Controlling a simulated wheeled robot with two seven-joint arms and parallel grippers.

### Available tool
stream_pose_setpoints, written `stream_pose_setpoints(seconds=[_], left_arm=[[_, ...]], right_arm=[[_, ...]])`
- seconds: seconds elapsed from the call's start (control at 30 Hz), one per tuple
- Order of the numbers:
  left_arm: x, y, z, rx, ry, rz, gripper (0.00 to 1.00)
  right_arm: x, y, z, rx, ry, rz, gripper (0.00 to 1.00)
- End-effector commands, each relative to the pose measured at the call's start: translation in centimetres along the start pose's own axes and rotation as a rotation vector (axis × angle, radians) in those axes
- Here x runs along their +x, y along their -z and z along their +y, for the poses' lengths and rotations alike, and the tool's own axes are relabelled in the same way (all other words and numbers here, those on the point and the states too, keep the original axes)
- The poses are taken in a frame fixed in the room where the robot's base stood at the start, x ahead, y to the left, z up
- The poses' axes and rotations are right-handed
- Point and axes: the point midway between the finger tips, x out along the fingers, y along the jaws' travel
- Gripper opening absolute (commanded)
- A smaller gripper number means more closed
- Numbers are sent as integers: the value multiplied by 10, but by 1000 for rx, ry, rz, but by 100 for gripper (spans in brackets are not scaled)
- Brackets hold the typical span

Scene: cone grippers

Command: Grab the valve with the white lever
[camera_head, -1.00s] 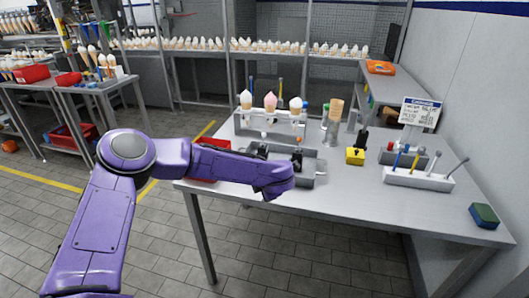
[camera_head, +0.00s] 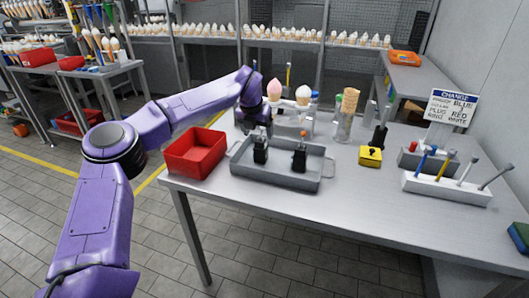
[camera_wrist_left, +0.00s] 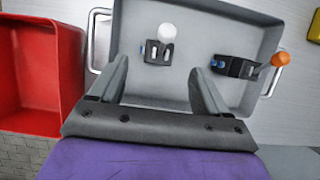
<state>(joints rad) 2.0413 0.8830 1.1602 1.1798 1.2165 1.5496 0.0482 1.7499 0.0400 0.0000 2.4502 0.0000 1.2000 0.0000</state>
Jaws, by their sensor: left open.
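The valve with the white lever (camera_head: 260,150) is a small black fitting standing at the left in the grey tray (camera_head: 275,186). The wrist view shows its round white knob (camera_wrist_left: 168,31) and black body (camera_wrist_left: 158,52) just beyond my fingertips. A second black valve with an orange lever (camera_head: 300,154) stands to its right in the tray; it also shows in the wrist view (camera_wrist_left: 250,66). My left gripper (camera_head: 254,126) hangs above the back left of the tray, pointing down. In the wrist view its fingers (camera_wrist_left: 160,70) are apart with nothing between them. My right gripper does not show.
A red bin (camera_head: 196,153) stands left of the tray. Behind the tray is a holder with ice-cream cones (camera_head: 303,96). A yellow block (camera_head: 370,156), a sign (camera_head: 452,105) and a white tool rack (camera_head: 445,190) are to the right.

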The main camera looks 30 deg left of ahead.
Motion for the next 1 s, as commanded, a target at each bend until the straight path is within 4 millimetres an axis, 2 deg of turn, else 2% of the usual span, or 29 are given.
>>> stream_pose_setpoints(seconds=[0.47,0.73,0.9,0.93,1.0], left_arm=[[71,9,-1,3,-2,1,77],[77,9,-1,3,-2,-2,77],[77,9,-1,3,-2,-1,21],[77,9,-1,3,-2,-1,16],[77,8,-1,3,-2,-2,16]], right_arm=[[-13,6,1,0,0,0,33],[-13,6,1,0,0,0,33],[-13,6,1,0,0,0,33],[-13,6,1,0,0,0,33],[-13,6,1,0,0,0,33]])
